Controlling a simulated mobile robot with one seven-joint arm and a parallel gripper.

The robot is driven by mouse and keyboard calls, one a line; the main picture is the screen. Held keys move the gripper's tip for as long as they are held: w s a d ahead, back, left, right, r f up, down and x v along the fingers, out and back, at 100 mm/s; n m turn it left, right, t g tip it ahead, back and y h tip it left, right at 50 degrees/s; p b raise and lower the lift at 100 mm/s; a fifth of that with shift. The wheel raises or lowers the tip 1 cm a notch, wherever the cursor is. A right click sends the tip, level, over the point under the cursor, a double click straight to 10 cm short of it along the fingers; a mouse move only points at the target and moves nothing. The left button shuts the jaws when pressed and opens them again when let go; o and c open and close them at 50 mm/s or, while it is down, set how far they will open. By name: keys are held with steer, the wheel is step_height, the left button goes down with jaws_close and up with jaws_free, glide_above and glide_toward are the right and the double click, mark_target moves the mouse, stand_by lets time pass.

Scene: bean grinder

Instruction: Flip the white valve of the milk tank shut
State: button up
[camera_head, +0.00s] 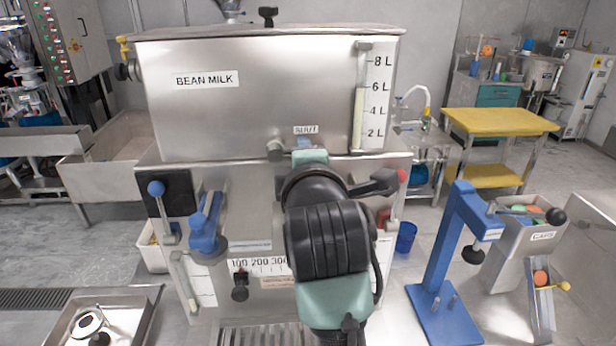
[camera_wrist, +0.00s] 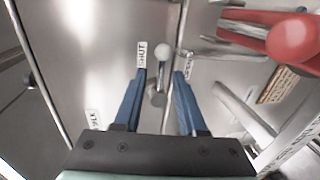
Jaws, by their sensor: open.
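The milk tank (camera_head: 250,105) is a steel box labelled BEAN MILK, with a level gauge at its right. In the wrist view, the valve's white round knob (camera_wrist: 162,51) shows just past my fingertips, above a grey metal valve body (camera_wrist: 157,96). A SHUT label (camera_wrist: 142,55) is left of the knob and an OPEN label (camera_wrist: 188,66) is right of it. My gripper (camera_wrist: 160,74) is open, with one blue finger on each side of the valve; contact cannot be told. In the head view, my arm hides most of the valve area and the gripper (camera_head: 303,145).
A red rounded part (camera_wrist: 294,40) is at the upper right of the wrist view. A blue lever (camera_head: 206,225) and a blue-knobbed lever (camera_head: 157,190) are on the machine's left front. A blue stand (camera_head: 452,250) is at right. A yellow-topped table (camera_head: 498,122) stands behind.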

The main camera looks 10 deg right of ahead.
steer(key=s+r+b, duration=0.2)
steer(key=s, duration=0.8)
steer(key=shift+s, duration=0.35)
steer(key=s+a+r+m+t, duration=0.2)
steer(key=s+r+m+t, duration=0.3)
steer(key=r+m, duration=0.4)
steer(key=s+a+r+m+t, duration=0.2)
steer(key=s+r+m+t, duration=0.4)
steer(key=r+m, duration=0.3)
step_height(320, 180, up, 3)
steer(key=shift+r+t, duration=0.1)
steer(key=shift+t, duration=0.2)
steer(key=shift+a, duration=0.1)
